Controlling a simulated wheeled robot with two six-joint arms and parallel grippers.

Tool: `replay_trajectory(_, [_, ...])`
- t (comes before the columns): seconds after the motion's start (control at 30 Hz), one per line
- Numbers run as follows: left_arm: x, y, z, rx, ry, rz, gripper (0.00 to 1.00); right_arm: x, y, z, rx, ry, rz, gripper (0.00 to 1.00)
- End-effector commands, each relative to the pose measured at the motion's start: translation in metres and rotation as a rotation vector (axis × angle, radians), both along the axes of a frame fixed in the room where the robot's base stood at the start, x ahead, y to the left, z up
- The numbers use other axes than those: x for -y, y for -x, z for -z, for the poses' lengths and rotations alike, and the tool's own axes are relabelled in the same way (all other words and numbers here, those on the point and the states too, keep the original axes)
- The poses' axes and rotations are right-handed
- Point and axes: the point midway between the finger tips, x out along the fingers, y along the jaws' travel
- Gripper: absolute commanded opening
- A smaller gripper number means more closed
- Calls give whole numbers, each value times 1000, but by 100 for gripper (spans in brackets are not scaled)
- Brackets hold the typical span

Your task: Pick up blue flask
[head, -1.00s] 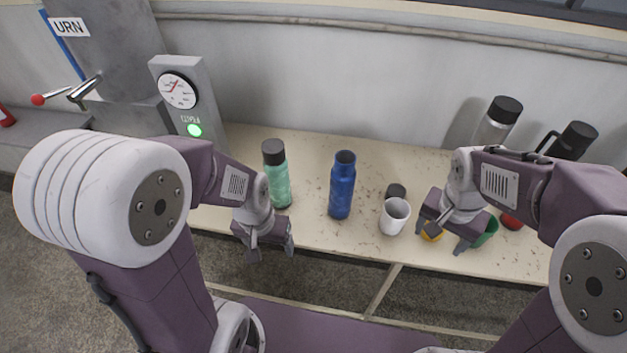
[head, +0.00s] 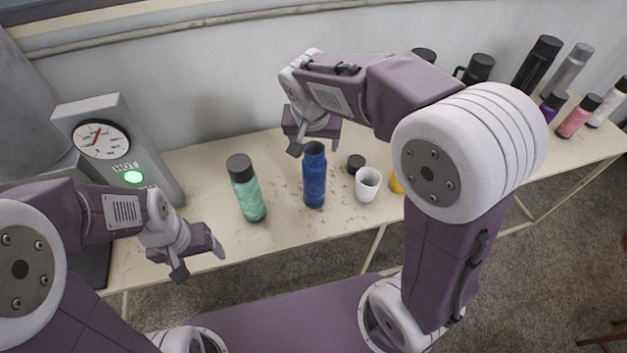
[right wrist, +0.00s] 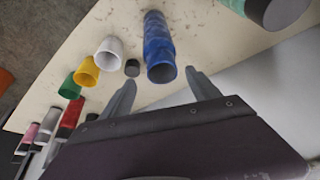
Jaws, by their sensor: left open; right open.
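The blue flask (head: 314,178) stands upright on the pale bench, its mouth open with no cap on it. My right gripper (head: 315,146) is open at the flask's top, on its wall side in the head view. In the right wrist view the blue flask (right wrist: 159,50) lies ahead of the two spread fingers (right wrist: 162,88), its open mouth near the gap between them. I cannot tell whether they touch it. A dark cap (head: 356,163) lies on the bench beside the flask. My left gripper (head: 200,265) is open and empty near the bench's front edge, away from the flask.
A green flask with a dark cap (head: 247,190) stands left of the blue one. A white cup (head: 367,184) stands just right of it, with a yellow cup (head: 396,183) beyond. A gauge box (head: 110,145) is at left. Several bottles stand at the bench's far right.

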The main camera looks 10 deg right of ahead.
Motion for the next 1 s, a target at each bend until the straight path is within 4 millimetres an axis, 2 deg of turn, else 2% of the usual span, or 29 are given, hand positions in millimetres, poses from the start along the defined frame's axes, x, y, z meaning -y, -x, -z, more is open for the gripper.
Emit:
replay_trajectory(0.17, [0,0,-2,0,0,-1,75,1,-3,7,-1,0,1,71])
replay_trajectory(0.33, [0,0,-12,0,0,0,75,5,-14,33,-6,1,1,71])
replay_trajectory(0.43, [0,0,-11,0,0,0,75,7,-19,47,-3,1,1,71])
replay_trajectory(0.7, [0,0,-11,0,0,0,75,7,-22,52,0,-1,1,71])
replay_trajectory(0.93, [0,0,-11,0,0,0,75,7,-22,52,0,-1,1,7])
replay_trajectory(0.97, [0,0,-11,0,0,0,75,7,-22,52,0,-1,1,0])
replay_trajectory(1.0, [0,0,-11,0,0,0,75,7,-22,52,0,-1,1,0])
